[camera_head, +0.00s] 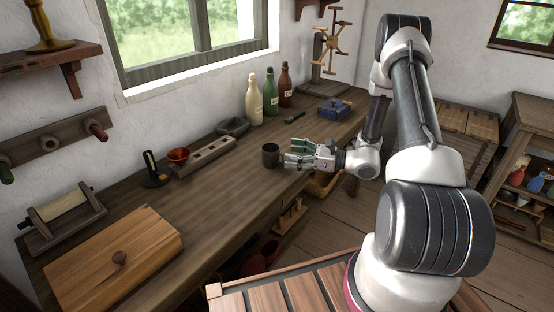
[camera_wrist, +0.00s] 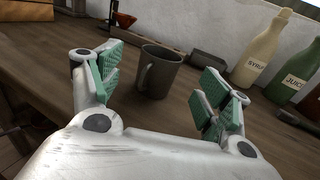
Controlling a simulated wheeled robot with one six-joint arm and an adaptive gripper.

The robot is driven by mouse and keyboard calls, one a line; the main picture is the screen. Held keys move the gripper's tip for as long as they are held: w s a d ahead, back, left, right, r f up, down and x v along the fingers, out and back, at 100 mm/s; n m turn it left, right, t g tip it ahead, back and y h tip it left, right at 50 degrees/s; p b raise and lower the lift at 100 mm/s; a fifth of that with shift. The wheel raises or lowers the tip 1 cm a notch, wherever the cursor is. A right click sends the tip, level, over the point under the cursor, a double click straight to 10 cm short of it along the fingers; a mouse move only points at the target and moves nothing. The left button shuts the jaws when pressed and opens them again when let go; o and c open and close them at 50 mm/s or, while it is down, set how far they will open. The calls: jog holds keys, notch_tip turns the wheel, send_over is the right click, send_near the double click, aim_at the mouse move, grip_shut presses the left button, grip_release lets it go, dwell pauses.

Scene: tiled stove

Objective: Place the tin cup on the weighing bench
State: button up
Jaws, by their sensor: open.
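A dark grey tin cup (camera_head: 270,155) stands upright on the long wooden bench (camera_head: 215,190), near its front edge. In the wrist view the cup (camera_wrist: 158,72) has its handle towards me and stands ahead of and between my open fingers. My gripper (camera_head: 294,155) is open, low over the bench just to the right of the cup. Its green-padded fingers (camera_wrist: 160,95) show no clear contact with the cup. I cannot tell which surface is the weighing bench.
Cream (camera_head: 254,100), green (camera_head: 270,93) and brown (camera_head: 286,86) bottles stand behind the cup. A wooden block with holes (camera_head: 205,156), a red funnel (camera_head: 178,156) and a lidded wooden box (camera_head: 115,262) lie to the left. Bench space left of the cup is clear.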

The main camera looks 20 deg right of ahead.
aim_at(272, 149)
jog(key=x, duration=0.7)
jog(key=shift+w+a, duration=0.15)
jog(key=shift+w, duration=0.05)
jog(key=c, duration=1.2)
